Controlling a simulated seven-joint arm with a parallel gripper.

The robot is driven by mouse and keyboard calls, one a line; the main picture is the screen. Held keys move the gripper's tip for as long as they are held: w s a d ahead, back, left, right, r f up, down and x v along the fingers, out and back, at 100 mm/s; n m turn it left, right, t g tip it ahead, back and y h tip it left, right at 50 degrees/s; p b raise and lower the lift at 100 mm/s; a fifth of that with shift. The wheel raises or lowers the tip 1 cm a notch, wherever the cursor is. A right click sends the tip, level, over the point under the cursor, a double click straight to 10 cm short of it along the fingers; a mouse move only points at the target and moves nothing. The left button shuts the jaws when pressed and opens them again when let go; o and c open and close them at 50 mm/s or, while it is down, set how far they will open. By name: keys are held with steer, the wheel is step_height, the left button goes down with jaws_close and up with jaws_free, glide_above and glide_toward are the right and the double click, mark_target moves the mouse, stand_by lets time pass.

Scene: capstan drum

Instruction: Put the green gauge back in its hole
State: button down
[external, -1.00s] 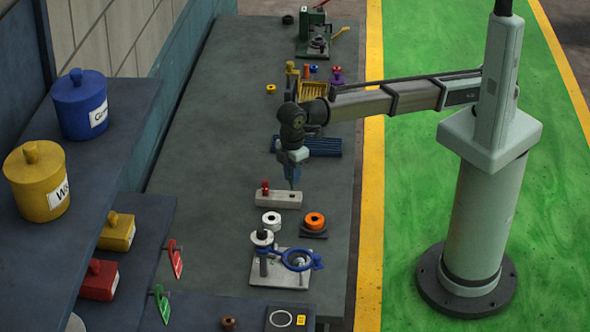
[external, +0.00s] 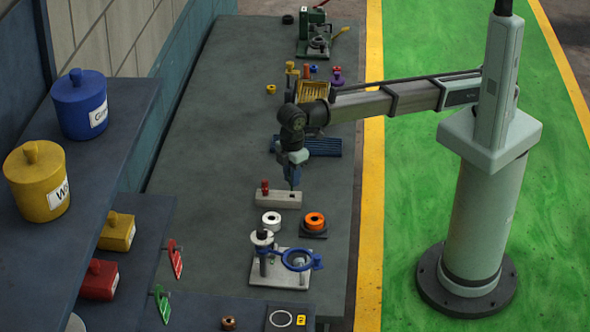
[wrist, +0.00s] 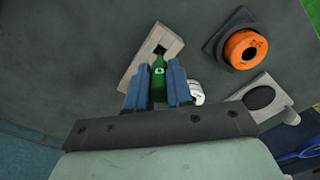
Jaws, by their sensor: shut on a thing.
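My gripper (wrist: 158,66) is shut on the green gauge (wrist: 158,80), which sits between the two blue fingers in the wrist view. The pale grey gauge block (external: 272,201) lies below it on the bench and also shows in the wrist view (wrist: 139,58). A dark square hole (wrist: 158,50) in the block shows just beyond the gauge's tip. The gauge looks close to the hole but not in it; the exact height gap is unclear. A red gauge (external: 265,186) stands at the block's left end in the external view.
A white ring (external: 271,219) and an orange ring (external: 314,221) on a dark base are close in front of the block. A plate with a blue clamp (external: 299,260) is nearer the camera. A ribbed blue tray (external: 322,147) lies behind. The bench left of the block is clear.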

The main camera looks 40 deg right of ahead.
steer(key=shift+f, duration=2.15)
stand_by(2.5)
stand_by(0.3)
steer(key=c, duration=0.9)
jaws_free()
step_height(320, 180, up, 14)
steer(key=shift+f, duration=0.1)
